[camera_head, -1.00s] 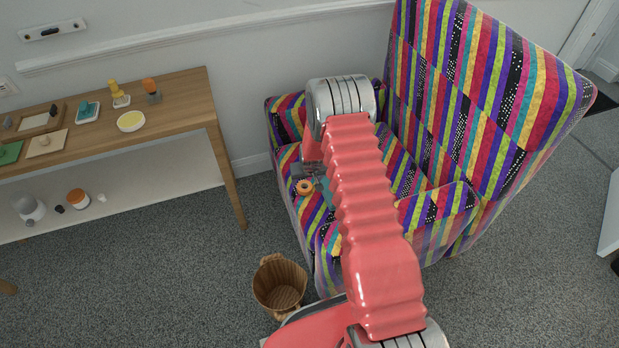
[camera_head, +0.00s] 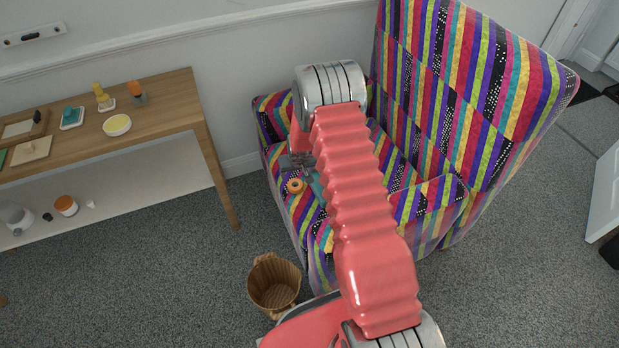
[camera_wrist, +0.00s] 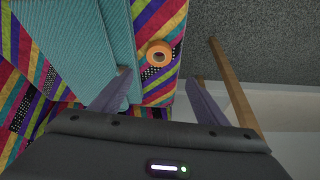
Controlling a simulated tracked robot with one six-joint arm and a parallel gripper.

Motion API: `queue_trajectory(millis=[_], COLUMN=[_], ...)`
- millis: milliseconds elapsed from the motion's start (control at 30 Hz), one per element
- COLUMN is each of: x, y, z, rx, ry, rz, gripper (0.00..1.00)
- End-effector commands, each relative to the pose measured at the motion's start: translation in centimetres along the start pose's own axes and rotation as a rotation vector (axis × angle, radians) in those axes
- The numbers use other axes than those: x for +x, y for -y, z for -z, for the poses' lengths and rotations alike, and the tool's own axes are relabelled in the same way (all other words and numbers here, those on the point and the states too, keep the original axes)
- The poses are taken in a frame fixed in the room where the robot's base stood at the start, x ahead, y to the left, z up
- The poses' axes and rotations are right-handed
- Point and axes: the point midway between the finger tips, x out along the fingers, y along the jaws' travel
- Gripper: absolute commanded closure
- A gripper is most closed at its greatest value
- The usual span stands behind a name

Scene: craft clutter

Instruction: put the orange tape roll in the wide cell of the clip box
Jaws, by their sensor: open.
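The orange tape roll (camera_head: 295,185) lies flat on the striped armchair seat, near its left edge. In the wrist view the roll (camera_wrist: 159,54) shows its open centre, just beyond and between my two fingertips. My gripper (camera_wrist: 158,78) is open and empty above the seat; in the head view it (camera_head: 297,163) is partly hidden by my arm. A ribbed teal thing (camera_wrist: 75,40) lies left of the roll in the wrist view; a sliver (camera_head: 317,187) shows beside my arm in the head view. I cannot tell whether it is the clip box, and no cells show.
The striped armchair (camera_head: 450,100) has a high back and raised arms around the seat. A wooden side table (camera_head: 165,105) with several small craft items stands at left.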

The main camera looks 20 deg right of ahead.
Motion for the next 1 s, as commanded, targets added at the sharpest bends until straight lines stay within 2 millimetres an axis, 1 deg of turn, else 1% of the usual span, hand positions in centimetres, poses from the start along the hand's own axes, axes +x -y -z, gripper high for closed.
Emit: queue_trajectory(millis=[33,167,200,467,733,1000], x=[-1.4,-5.1,-6.4,-14.4,-22.5,-30.2], y=[0.2,0.7,0.9,2.0,3.0,3.8], z=[0.8,2.2,2.6,4.3,4.6,3.6], rx=[-0.003,-0.009,-0.011,-0.024,-0.037,-0.052], ry=[-0.007,-0.012,-0.013,-0.023,-0.034,-0.043], rz=[0.002,0.006,0.008,0.018,0.026,0.034], gripper=[0.32,0.32,0.32,0.32,0.32,0.32])
